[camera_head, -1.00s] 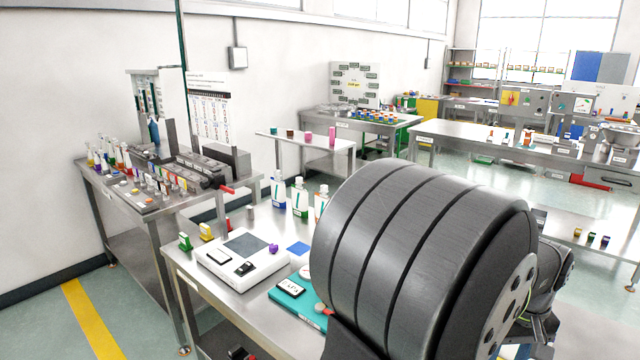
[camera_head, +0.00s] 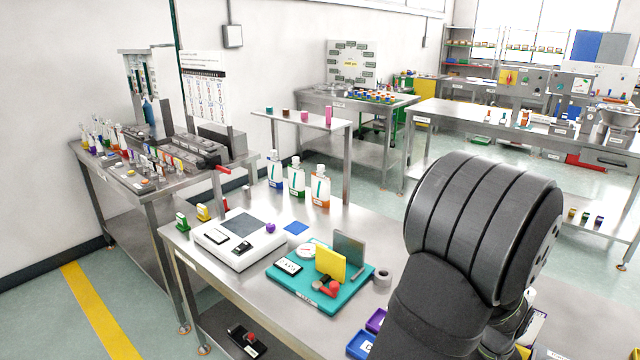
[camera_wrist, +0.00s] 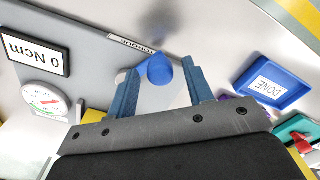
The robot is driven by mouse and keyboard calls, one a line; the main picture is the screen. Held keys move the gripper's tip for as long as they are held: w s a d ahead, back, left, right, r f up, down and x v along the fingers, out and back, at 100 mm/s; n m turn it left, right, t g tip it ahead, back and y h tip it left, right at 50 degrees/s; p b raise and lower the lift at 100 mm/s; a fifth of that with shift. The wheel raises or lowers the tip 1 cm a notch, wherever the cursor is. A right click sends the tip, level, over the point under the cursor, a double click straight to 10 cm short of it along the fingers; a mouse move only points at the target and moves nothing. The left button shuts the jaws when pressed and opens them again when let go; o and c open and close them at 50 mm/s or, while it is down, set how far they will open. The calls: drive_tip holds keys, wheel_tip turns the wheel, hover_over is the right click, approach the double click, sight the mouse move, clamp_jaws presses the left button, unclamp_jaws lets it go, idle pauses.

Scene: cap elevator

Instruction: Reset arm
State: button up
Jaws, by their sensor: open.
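My gripper (camera_wrist: 160,70) shows in the wrist view with its two blue fingers spread apart. A rounded blue piece (camera_wrist: 159,73) appears between the fingertips; a gap shows on its right, and I cannot tell whether it touches the left finger. Behind it is a grey panel (camera_wrist: 100,55) with a display reading 0 Ncm (camera_wrist: 36,53) and a small dial (camera_wrist: 45,100). In the head view my dark arm stands at the right of the near bench, and the gripper itself is hidden.
A blue tray marked DONE (camera_wrist: 272,86) lies right of the fingers. On the near bench (camera_head: 340,215) are a white device (camera_head: 240,262), a teal board (camera_head: 345,298) with upright yellow and grey plates, and several bottles (camera_head: 297,177). Other benches stand behind.

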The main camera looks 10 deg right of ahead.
idle(0.4)
wheel_tip(320, 180, up, 18)
wheel_tip(320, 180, down, 18)
drive_tip(key=shift+w+f, duration=0.15)
drive_tip(key=m, duration=0.1)
drive_tip(key=w+m, duration=0.1)
drive_tip(key=m, duration=0.1)
drive_tip(key=shift+w+a, duration=0.1)
drive_tip(key=shift+w, duration=0.2)
drive_tip(key=m, duration=0.1)
drive_tip(key=w+m, duration=0.1)
drive_tip(key=m, duration=0.1)
drive_tip(key=shift+w, duration=0.3)
drive_tip(key=m, duration=0.1)
drive_tip(key=w+d+m, duration=0.1)
drive_tip(key=m, duration=0.1)
drive_tip(key=shift+w, duration=0.25)
drive_tip(key=shift+w+d+m, duration=0.25)
drive_tip(key=shift+w+m, duration=0.1)
drive_tip(key=shift+m, duration=0.4)
drive_tip(key=shift+w+d+m, duration=0.2)
drive_tip(key=shift+w+m, duration=0.15)
drive_tip(key=shift+m, duration=0.4)
